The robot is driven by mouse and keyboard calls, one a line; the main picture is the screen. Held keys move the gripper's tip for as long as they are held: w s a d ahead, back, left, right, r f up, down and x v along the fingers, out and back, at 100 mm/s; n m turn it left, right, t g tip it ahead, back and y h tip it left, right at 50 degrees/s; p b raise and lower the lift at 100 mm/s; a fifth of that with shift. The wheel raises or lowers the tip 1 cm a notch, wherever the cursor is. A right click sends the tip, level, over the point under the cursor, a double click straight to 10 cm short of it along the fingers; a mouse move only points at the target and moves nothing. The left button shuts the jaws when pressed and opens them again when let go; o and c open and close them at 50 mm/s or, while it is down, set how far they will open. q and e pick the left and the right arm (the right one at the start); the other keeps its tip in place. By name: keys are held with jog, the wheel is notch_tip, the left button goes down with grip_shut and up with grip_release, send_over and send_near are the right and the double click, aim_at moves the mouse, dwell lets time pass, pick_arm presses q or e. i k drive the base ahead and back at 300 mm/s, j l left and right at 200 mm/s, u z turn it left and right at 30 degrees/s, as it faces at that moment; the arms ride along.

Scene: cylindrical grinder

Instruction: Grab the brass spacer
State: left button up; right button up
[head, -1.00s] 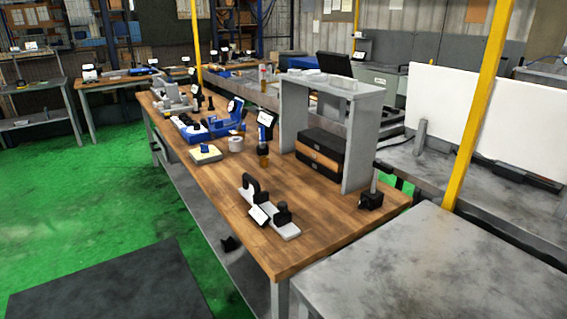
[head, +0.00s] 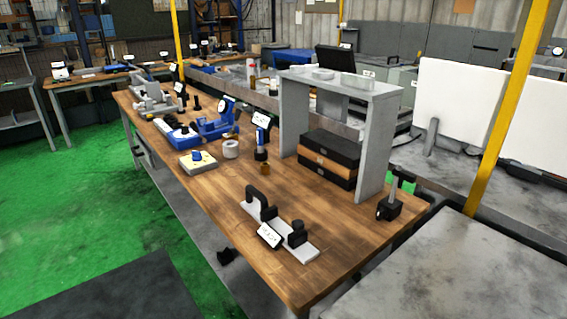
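A small brass-brown cylinder (head: 265,168), which looks like the brass spacer, stands on the wooden workbench (head: 222,204). It is just in front of a dark upright piece with a blue top and a tilted label card (head: 262,121). It is too small here to tell whether it has a bore. Another small brownish spot shows by the blue device (head: 214,127), too small to identify. Neither of my grippers is in view.
A grey plate with black fixtures (head: 280,232) lies near the bench's front edge. A grey riser shelf (head: 372,146) stands over stacked black and orange cases (head: 328,160). A black-based stand (head: 390,208) is at the right corner. A yellow post (head: 510,110) rises at right.

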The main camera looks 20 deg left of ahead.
aim_at(265, 168)
jog(key=i+j+z, duration=0.1)
jog(key=j, duration=0.45)
jog(key=i+j+z, duration=0.1)
jog(key=j, duration=0.45)
jog(key=i+j+z, duration=0.1)
jog(key=j, duration=0.5)
jog(key=i+j+z, duration=0.1)
jog(key=j, duration=0.5)
jog(key=i+j+z, duration=0.1)
jog(key=j, duration=0.45)
jog(key=i, duration=0.05)
